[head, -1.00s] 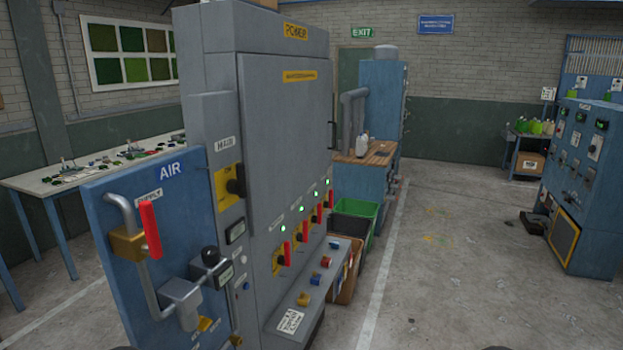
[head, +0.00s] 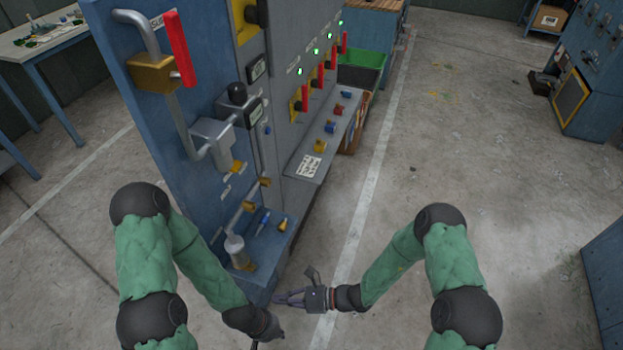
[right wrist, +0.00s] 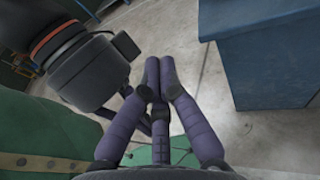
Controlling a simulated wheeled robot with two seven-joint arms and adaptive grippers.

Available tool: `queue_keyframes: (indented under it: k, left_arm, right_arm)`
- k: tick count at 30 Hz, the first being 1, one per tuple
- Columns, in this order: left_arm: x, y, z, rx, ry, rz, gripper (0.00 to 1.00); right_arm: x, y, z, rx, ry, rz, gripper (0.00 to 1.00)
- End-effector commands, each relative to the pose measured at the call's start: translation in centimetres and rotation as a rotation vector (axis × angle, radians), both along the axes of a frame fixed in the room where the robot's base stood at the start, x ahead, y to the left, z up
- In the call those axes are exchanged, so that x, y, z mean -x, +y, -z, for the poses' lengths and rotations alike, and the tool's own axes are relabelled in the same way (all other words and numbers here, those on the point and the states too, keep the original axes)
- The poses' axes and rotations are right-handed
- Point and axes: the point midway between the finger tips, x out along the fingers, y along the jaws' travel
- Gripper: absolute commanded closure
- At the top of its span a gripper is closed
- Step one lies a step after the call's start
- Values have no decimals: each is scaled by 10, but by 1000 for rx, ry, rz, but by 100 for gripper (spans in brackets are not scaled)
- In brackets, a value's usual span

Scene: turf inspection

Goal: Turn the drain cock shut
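The blue air panel (head: 160,140) stands left of centre in the head view. Low on it are a pipe with small brass fittings (head: 248,206) and a pale bowl (head: 236,252) above a ledge. I cannot tell which small part is the drain cock or how it is turned. My right gripper (head: 285,299) is in front of the panel's lower corner, touching nothing I can make out; its purple fingers (right wrist: 160,85) are close together in the right wrist view, with nothing visible between them. My left gripper (head: 262,338) is lower, near the bottom edge, its fingers mostly hidden.
A brass valve (head: 152,75) with a red lever (head: 180,50) is higher on the panel. A grey power cabinet (head: 295,45) with several red levers adjoins it. Clear concrete floor (head: 390,240) lies to the right. A blue cabinet (head: 605,280) stands at the right edge.

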Motion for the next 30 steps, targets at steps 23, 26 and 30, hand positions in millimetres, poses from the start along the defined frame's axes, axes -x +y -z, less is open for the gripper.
queue_keyframes:
  k: [23,26,30]
  left_arm:
    - [0,0,8,0,0,0,100]
    - [0,0,6,0,0,0,100]
    - [0,0,5,0,0,0,100]
  right_arm:
    - [-90,44,-29,-180,-31,294,100]
    - [-94,54,-30,-180,-30,295,100]
    - [-97,63,-30,-180,-29,295,100]
